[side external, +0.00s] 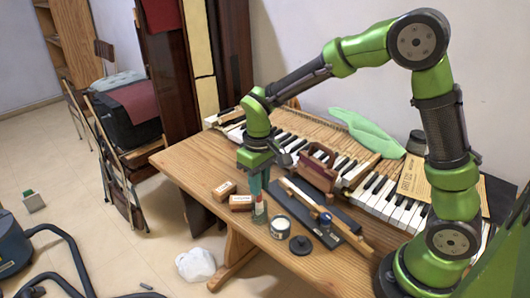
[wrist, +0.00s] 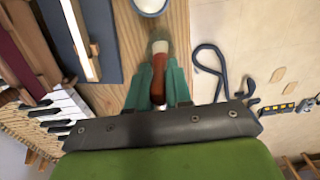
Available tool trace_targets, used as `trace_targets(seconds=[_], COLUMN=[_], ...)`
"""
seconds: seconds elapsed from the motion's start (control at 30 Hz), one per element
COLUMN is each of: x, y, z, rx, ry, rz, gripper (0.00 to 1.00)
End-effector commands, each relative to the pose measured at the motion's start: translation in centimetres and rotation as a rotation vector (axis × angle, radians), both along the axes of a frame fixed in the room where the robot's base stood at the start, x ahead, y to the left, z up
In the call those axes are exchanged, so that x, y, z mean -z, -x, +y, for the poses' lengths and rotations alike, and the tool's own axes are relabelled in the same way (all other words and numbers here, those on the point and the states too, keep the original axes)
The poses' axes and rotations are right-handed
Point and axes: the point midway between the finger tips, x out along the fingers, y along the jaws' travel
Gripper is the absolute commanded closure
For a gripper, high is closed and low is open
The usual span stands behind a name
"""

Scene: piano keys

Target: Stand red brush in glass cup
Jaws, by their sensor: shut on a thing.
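My gripper (side external: 255,184) is shut on the red brush and points down over the near left part of the wooden table. In the wrist view, the brush's red-brown handle (wrist: 158,72) lies between the teal fingers, with its pale end (wrist: 160,47) beyond the fingertips. In the side view, the brush (side external: 259,198) hangs roughly upright below the fingers. The clear glass cup (side external: 260,216) stands on the table directly under it. The brush's lower end appears within the cup's outline; I cannot tell whether it touches the bottom.
A dark board with a wooden piece (side external: 325,220), a reddish wooden holder (side external: 317,167) and piano keys (side external: 375,190) lie behind.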

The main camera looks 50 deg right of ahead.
Motion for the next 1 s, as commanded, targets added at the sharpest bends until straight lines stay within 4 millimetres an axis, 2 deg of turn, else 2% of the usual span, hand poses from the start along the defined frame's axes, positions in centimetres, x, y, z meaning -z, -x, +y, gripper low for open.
trace_targets(seconds=[0.1, 0.13, 0.3, 0.67, 0.77, 1.0], x=[0.0, 0.0, 0.0, -0.5, -1.7, -7.3], y=[0.0, 0.0, 0.0, 0.0, -0.1, -0.1], z=[0.0, 0.0, 0.0, 0.0, 0.0, 0.0], rx=[0.0, 0.0, 0.0, 0.0, -0.001, 0.0], ry=[0.0, 0.0, 0.0, 0.0, 0.0, -0.001], rz=[0.0, 0.0, 0.0, -0.001, -0.003, -0.007], gripper=[1.0, 0.76, 0.51, 0.51, 0.51, 0.51])
